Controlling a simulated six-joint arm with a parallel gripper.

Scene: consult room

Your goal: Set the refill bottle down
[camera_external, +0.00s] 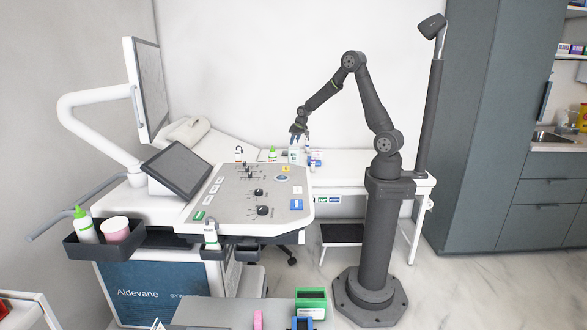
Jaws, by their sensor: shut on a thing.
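My gripper (298,135) points down over the near-left end of the white bench behind the console. It is shut on a small pale bottle (294,152), which I take to be the refill bottle. The bottle looks roughly upright, just below the fingers. At this size I cannot tell whether its base touches the white surface (370,176) or hangs above it.
A small green-capped bottle (272,153) stands left of my gripper. Small blue-and-white items (315,158) stand close on its right. The ultrasound console (250,195) is in front. A dark post (429,120) rises at right. The bench's right part looks clear.

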